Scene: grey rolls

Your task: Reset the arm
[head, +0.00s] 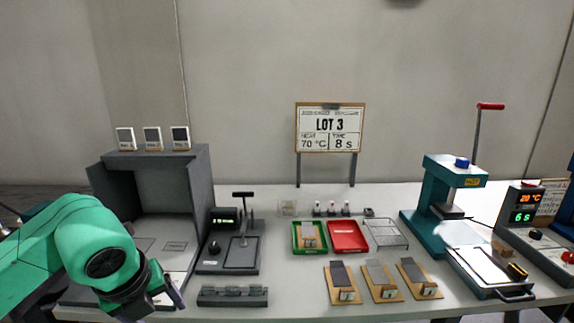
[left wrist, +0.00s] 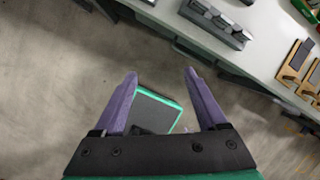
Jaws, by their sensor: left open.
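My left arm comes in from the left in the head view, its green links bent downward. My left gripper (head: 172,300) is at the front left edge of the table, low beside the grey booth. In the left wrist view the left gripper (left wrist: 160,85) is open, with two purple fingers spread apart and nothing between them but the floor and a green-edged dark part of my own below. My right gripper is not in either view.
The white table (head: 300,313) carries a grey booth (head: 200,200), a dark rack (head: 232,296), a green tray (head: 296,247), a red tray (head: 347,237), a wire rack (head: 397,242), several wooden boards (head: 381,283) and a teal press (head: 440,185). A LOT 3 sign (head: 329,128) stands behind. Floor (left wrist: 50,80) lies below the gripper.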

